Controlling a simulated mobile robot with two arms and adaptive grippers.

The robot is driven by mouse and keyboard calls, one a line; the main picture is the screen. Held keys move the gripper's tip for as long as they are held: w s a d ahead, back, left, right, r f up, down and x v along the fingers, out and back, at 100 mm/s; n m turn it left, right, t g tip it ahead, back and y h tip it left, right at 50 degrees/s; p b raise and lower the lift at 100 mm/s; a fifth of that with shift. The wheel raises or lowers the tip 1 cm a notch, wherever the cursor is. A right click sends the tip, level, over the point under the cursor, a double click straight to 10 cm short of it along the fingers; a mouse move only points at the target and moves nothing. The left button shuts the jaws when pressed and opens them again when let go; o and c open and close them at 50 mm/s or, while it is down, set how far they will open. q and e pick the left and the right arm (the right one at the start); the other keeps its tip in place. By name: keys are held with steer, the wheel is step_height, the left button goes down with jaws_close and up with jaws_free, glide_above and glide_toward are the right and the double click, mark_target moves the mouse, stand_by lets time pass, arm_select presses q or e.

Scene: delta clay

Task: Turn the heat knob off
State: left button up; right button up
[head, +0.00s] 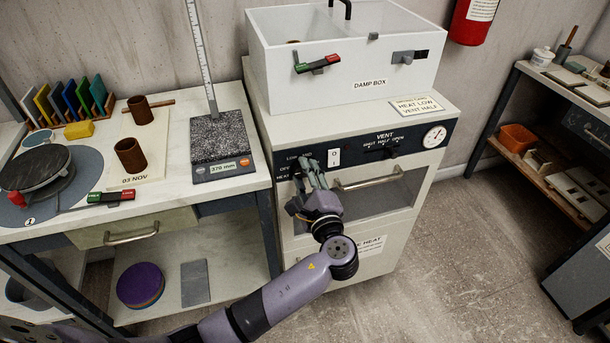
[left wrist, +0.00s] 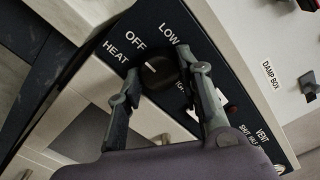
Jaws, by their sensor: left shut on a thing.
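The heat knob (left wrist: 158,74) is a dark round knob on the black control panel of the white cabinet (head: 432,173). In the left wrist view it sits between the two fingers of my left gripper (left wrist: 164,66), which is shut on it. A short white mark on the knob points up and left, toward the side with the words OFF and HEAT; its exact alignment is hard to tell. LOW is printed above the knob. In the head view my left gripper (head: 308,167) reaches the panel's left end and hides the knob. My right gripper is not in view.
A white switch plate (head: 334,157) and the vent control (head: 391,153) are to the right on the panel. A gauge (head: 434,137) is at its right end. The damp box (head: 345,65) stands on top. A worktable (head: 190,180) with tools stands at left.

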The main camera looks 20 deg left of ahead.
arm_select(q)
steer(key=o, duration=1.2)
steer(key=shift+c, duration=0.2)
steer(key=v, duration=1.2)
